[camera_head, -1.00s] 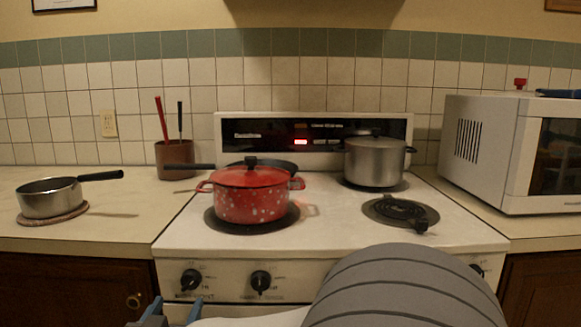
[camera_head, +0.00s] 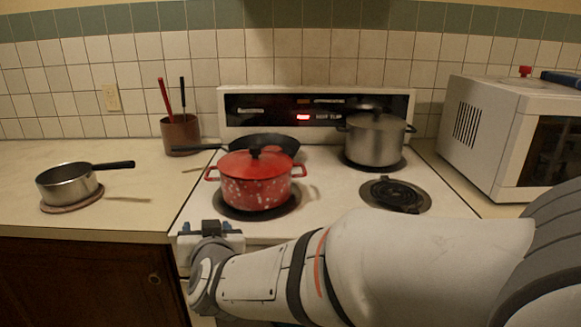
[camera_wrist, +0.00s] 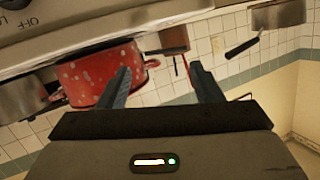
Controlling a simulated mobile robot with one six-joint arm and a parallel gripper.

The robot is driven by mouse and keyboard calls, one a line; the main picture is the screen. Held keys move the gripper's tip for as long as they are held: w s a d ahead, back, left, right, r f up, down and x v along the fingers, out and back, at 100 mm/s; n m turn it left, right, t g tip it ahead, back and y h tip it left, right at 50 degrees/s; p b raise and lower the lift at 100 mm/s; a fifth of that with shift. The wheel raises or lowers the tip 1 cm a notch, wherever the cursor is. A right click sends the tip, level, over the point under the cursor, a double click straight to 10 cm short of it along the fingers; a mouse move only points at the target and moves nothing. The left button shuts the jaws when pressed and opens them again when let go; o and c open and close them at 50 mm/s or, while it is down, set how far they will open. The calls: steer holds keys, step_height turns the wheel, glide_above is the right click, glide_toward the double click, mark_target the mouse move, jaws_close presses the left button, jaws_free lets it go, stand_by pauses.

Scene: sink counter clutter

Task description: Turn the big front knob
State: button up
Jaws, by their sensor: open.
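The white stove (camera_head: 325,200) stands ahead, and its front knobs are hidden behind my arm in the head view. In the wrist view, a dark part that looks like a knob (camera_wrist: 15,4) is cut off at the top left corner, beside "LO" and "OFF" lettering on the front panel (camera_wrist: 75,18). My gripper (camera_head: 208,228) is at the stove's front left edge. In the wrist view my gripper (camera_wrist: 162,78) has its two fingers spread wide with nothing between them. The knob-like part lies off to the left of the fingers, not between them.
A red speckled pot (camera_head: 255,188), a dark pan (camera_head: 272,142) and a steel pot (camera_head: 375,142) stand on the stove. The front right burner (camera_head: 395,194) is bare. A saucepan (camera_head: 68,182) and utensil crock (camera_head: 180,136) are left, a microwave (camera_head: 495,130) right.

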steer(key=s+d+r+g+p, duration=0.3)
steer(key=d+r+p, duration=0.3)
steer(key=d+p, duration=0.2)
steer(key=s+d+r+g+h+p, duration=0.1)
steer(key=s+d+r+g+p, duration=0.3)
steer(key=d+p, duration=0.4)
step_height(320, 180, up, 2)
steer(key=shift+s+d+r+n+p, duration=0.25)
steer(key=shift+s+n+p, duration=0.15)
steer(key=shift+s, duration=0.15)
steer(key=s+d+f+m+g+h, duration=0.2)
steer(key=s+d+f+g+h, duration=0.1)
steer(key=s+d, duration=0.6)
steer(key=shift+d+f+g, duration=0.5)
steer(key=shift+d+g, duration=0.35)
steer(key=shift+g, duration=0.05)
steer(key=shift+s, duration=0.1)
